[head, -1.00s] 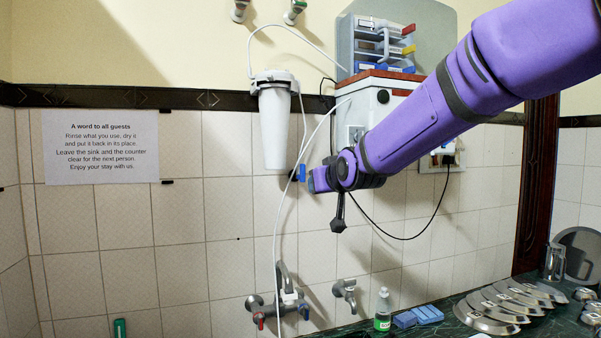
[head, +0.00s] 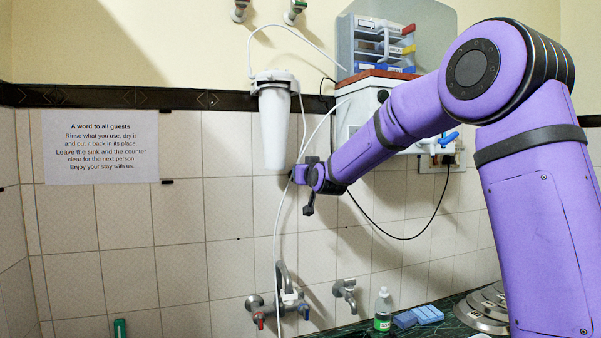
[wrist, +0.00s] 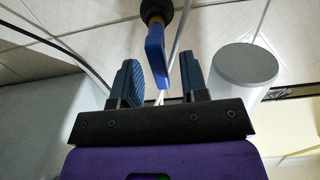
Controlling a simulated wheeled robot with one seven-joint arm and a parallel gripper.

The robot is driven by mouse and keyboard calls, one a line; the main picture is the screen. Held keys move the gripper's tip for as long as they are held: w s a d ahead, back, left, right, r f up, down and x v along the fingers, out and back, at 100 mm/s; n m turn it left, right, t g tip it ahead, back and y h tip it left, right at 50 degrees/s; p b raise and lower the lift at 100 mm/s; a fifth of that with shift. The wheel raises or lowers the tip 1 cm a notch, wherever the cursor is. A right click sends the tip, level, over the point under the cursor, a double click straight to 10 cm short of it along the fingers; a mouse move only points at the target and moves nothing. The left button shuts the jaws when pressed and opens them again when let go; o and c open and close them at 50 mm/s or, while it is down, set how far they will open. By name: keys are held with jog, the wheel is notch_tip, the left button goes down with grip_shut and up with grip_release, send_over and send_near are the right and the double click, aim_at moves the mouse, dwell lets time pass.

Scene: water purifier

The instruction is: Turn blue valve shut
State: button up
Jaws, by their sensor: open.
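The blue valve (wrist: 155,52) has a flat blue handle on a dark round mount at the tiled wall. The gripper is open and holds nothing. In the head view my gripper (head: 300,174) is just right of and below the white filter cylinder (head: 274,125). The valve is largely hidden there by the gripper and is hard to tell from the blue fingers.
A white tube (wrist: 179,42) runs close by the handle between the fingers. The filter cylinder (wrist: 245,65) stands close to the right finger. The purifier box (head: 360,105) is at the right.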

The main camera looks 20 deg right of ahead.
jog(key=shift+w, duration=1.65)
grip_shut()
jog(key=shift+d+f+m, duration=0.35)
jog(key=shift+m, duration=2.65)
jog(key=shift+d+f+m, duration=0.4)
jog(key=shift+m, duration=2.6)
jog(key=shift+d+f+m, duration=0.35)
jog(key=shift+m, duration=2.65)
